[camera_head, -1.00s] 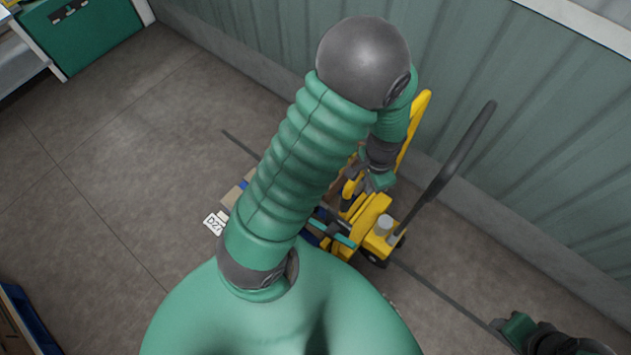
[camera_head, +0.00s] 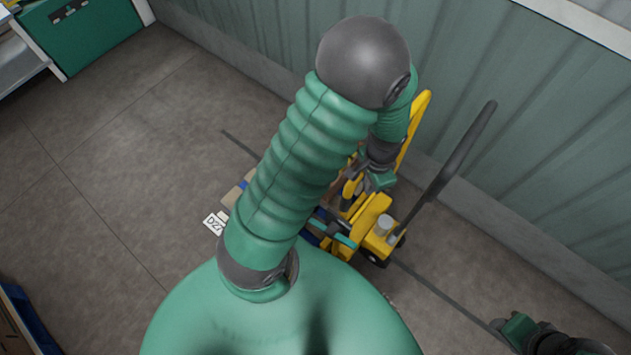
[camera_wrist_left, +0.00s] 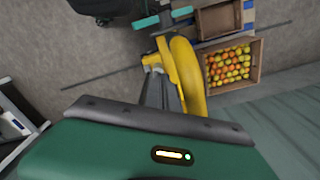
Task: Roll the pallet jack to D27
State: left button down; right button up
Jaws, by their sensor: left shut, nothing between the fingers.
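The yellow pallet jack (camera_head: 374,220) stands near the wall, with a long dark handle (camera_head: 463,145) slanting up to the right. It also shows in the left wrist view as a curved yellow part (camera_wrist_left: 188,72). My left gripper (camera_head: 378,182) hangs over the jack, shut and empty; whether it touches the jack cannot be told. A white D27 label (camera_head: 214,222) lies left of the jack, partly covered by my arm. My right gripper (camera_head: 508,328) is at the lower right, apart from the jack; its fingers are unclear.
A corrugated wall (camera_head: 560,150) closes the right side. A green cabinet (camera_head: 95,40) is at upper left. The grey floor (camera_head: 110,170) at left is open.

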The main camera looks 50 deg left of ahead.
pick_arm(q)
jog(key=shift+a, duration=0.15)
dwell(0.5)
jog(key=shift+s+a, duration=0.15)
jog(key=shift+a, duration=0.35)
